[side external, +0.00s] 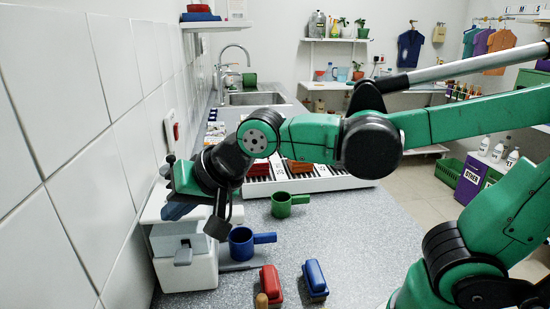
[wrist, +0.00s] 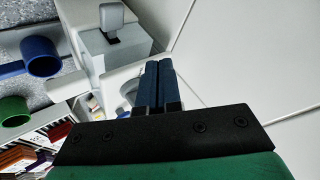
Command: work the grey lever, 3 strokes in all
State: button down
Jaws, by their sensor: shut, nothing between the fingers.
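The grey lever (side external: 183,257) sticks out from the front of a white and pale grey vessel housing (side external: 200,275) that stands against the tiled wall at the left. In the wrist view the lever (wrist: 112,18) shows at the top, left of my fingers, with the pale housing (wrist: 98,52) around its base. My gripper (side external: 177,211) is above the housing, its dark blue fingers side by side. In the wrist view my gripper (wrist: 158,66) is shut and empty, and apart from the lever. My gripper hides part of the housing's top.
A blue mug (side external: 240,246) stands just right of the housing, and a green mug (side external: 281,205) stands farther back. A red block (side external: 270,282) and a blue block (side external: 316,279) lie at the front. A white rack (side external: 325,182) is behind.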

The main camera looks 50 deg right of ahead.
aim_at(188, 257)
notch_tip(188, 257, up, 4)
jog(key=shift+f, duration=0.1)
dwell(0.4)
jog(key=shift+f, duration=4.4)
jog(key=shift+f, duration=0.15)
jog(key=shift+f, duration=0.3)
